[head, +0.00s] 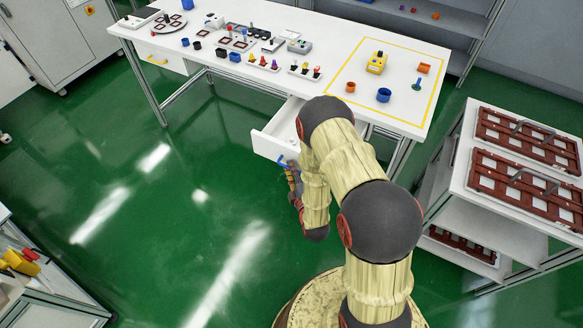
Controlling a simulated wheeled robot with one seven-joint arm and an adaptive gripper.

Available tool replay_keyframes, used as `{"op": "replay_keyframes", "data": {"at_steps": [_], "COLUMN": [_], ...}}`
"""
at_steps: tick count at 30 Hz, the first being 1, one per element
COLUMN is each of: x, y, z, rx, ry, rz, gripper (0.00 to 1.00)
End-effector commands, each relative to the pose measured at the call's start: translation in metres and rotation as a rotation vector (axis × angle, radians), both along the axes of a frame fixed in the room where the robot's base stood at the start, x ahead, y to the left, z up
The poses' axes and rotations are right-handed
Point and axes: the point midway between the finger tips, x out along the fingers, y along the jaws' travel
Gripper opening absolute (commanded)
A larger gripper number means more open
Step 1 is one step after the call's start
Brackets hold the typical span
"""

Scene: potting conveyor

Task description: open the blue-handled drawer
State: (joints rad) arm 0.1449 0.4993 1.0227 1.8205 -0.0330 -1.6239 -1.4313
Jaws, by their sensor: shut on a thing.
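The blue-handled drawer (273,146) under the white workbench is pulled out, with its white front and side wall showing. Its blue handle (284,162) is on the drawer front, at the right part that shows. My gripper (289,167) is at the handle and shut on it. My arm hides the right part of the drawer and some of its inside. The fingertips are small and partly covered by the handle and my wrist.
The white workbench (330,30) holds several small parts, and a yellow-outlined area at its right. A yellow-handled drawer (160,60) is at the far left. A cart with red-brown frames (520,185) stands at the right. Green floor (150,220) is clear at the left.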

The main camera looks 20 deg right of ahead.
Motion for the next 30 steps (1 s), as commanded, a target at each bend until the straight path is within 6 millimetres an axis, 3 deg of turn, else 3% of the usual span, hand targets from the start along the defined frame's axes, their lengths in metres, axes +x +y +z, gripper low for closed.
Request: {"op": "replay_keyframes", "data": {"at_steps": [2,3,12,23,30], "x": [-0.001,-0.001,0.0,-0.004,-0.039], "y": [0.0,0.0,0.0,0.0,0.004], "z": [-0.002,-0.002,-0.001,0.0,0.005], "rx": [0.001,0.001,0.001,0.0,0.001], "ry": [0.004,0.004,0.001,0.001,0.002], "rz": [-0.001,-0.001,0.0,0.0,-0.001], "gripper": [0.0,0.1,0.27,0.27,0.27]}}
